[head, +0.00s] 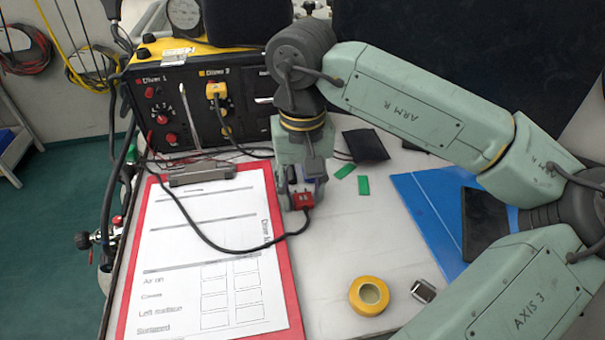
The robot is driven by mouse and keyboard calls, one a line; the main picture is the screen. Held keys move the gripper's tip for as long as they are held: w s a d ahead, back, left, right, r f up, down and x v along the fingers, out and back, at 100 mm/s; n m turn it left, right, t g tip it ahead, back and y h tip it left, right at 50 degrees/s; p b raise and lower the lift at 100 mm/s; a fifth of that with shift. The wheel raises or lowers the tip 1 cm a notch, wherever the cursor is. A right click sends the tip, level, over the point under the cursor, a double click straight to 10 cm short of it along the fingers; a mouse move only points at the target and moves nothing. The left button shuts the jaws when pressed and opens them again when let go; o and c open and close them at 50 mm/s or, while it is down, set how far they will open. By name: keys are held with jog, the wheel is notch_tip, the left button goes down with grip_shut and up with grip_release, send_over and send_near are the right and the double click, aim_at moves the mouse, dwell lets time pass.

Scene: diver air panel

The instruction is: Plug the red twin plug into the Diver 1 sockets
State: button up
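The black panel (200,112) stands at the back left of the table. Its left column is labelled Diver 1 (151,79) and has red fittings (149,92) and a knob; individual socket holes are too small to tell. My gripper (301,187) points down over the table, right of the clipboard and in front of the panel's right side. It appears shut on the red twin plug (302,200), which shows at its fingertips. The plug's black cable (240,250) loops left across the clipboard towards the panel. The finger contact is partly hidden.
A yellow plug (217,90) sits in the Diver 2 column. A red clipboard (127,285) with a form lies in front of the panel. Yellow tape (368,295), a metal piece (423,291), green pieces (364,185), a black pouch (366,146) and a blue folder (420,200) lie to the right.

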aim_at(303, 195)
grip_shut()
dwell(0.9)
jog(key=shift+r, duration=0.3)
jog(key=shift+r+p, duration=0.65)
jog(key=shift+r, duration=0.45)
jog(key=shift+r, duration=0.1)
jog(key=shift+d, duration=0.15)
